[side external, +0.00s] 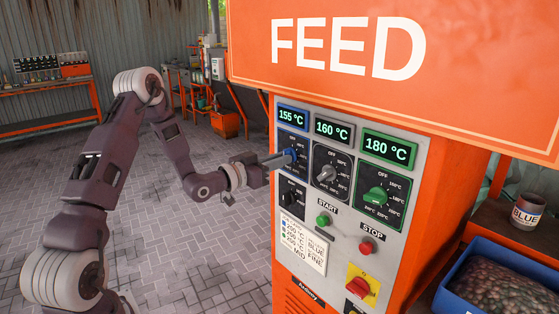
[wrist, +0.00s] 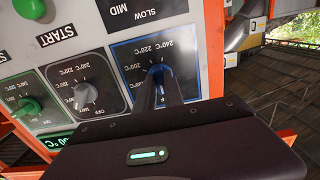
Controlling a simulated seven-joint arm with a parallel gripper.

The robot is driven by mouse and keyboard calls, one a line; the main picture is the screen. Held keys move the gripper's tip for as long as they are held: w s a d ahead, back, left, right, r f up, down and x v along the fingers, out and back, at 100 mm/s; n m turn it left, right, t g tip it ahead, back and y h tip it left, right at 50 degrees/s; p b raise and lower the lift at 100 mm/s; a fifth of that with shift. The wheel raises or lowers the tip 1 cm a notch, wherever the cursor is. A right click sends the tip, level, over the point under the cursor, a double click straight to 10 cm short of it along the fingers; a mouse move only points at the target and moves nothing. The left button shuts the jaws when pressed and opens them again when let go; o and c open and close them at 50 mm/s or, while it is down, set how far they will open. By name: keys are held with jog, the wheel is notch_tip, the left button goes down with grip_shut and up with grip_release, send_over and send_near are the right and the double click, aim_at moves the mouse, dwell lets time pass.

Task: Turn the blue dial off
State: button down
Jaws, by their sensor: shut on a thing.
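The blue dial (side external: 290,156) is the leftmost of the upper row of dials on the machine's grey control panel (side external: 340,226), under a display reading 155 °C. My gripper (side external: 284,158) reaches it from the left and is shut on its knob. In the wrist view, the blue dial (wrist: 158,70) sits at the far end of my gripper's fingers (wrist: 160,85), inside a blue-edged square plate with an upside-down temperature scale. My fingers hide much of the knob and part of the scale, so its exact setting cannot be read.
Close right are a grey dial (side external: 327,174) under 160 °C and a green dial (side external: 376,195) under 180 °C. Below are a black knob (side external: 288,197), green START button (side external: 323,219), red STOP button (side external: 366,247) and red-yellow switch (side external: 361,285). The floor at left is clear.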

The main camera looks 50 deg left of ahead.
dwell(0.5)
jog(key=c, duration=1.4)
grip_release()
jog(key=shift+c, duration=0.2)
jog(key=s, duration=0.7)
